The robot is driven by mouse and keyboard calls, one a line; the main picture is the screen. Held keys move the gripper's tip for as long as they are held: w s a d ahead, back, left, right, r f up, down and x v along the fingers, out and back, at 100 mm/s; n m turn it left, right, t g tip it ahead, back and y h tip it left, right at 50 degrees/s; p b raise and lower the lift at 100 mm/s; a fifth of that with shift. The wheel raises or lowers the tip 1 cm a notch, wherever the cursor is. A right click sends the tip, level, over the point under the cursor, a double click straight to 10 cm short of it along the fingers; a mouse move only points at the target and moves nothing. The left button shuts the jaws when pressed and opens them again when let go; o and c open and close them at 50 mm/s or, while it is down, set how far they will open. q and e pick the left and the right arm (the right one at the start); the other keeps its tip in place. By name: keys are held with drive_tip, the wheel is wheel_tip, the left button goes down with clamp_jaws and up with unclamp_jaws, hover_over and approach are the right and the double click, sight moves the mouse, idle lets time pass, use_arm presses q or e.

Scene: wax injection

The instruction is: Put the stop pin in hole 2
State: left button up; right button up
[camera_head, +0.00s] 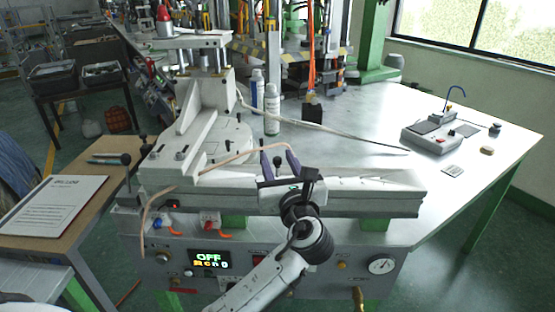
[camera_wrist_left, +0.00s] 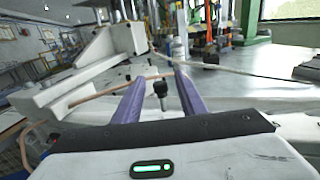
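My left gripper (camera_head: 278,156) reaches over the front of the white machine plate (camera_head: 350,190). Its two purple fingers are apart. A small pin with a black knob (camera_head: 277,161) shows between the fingers. In the left wrist view my gripper (camera_wrist_left: 160,76) shows the same dark-headed pin (camera_wrist_left: 160,89) upright between the fingers, with a gap on each side. I take it to be the stop pin, but other black-knobbed pins stand on the machine (camera_head: 227,136). The holes and any numbers are too small to tell. My right gripper is not in view.
A white bottle (camera_head: 271,112) and a black block (camera_head: 312,112) stand behind the gripper. A tan cable (camera_head: 245,154) runs past the fingers. A small grey device (camera_head: 435,138) sits on the metal table at right. A paper sheet (camera_head: 52,204) lies on the side desk.

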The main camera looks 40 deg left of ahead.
use_arm(q)
drive_tip(key=v, duration=0.9)
drive_tip(key=shift+s+d+b, duration=0.2)
drive_tip(key=shift+s+b, duration=0.05)
drive_tip(key=shift+b, duration=0.15)
drive_tip(key=s+d+f+n+h, duration=0.2)
drive_tip(key=f+h, duration=0.1)
drive_tip(key=f, duration=0.5)
drive_tip(key=s+d+f+n+g+h, duration=0.1)
drive_tip(key=d+f+n+h, duration=0.15)
drive_tip(key=f, duration=0.65)
drive_tip(key=s+d+f+n+h, duration=0.2)
drive_tip(key=f+n+h, duration=0.15)
drive_tip(key=f, duration=0.45)
drive_tip(key=s+d+f+n+g+h, duration=0.2)
drive_tip(key=s+d+f+n+h, duration=0.2)
drive_tip(key=s+f+n, duration=0.8)
drive_tip(key=s+n+h, duration=0.2)
drive_tip(key=s+n, duration=0.2)
drive_tip(key=shift+d+f+n+g+h, duration=0.2)
drive_tip(key=shift+f+n+g+h, duration=0.1)
drive_tip(key=shift+f+n, duration=0.1)
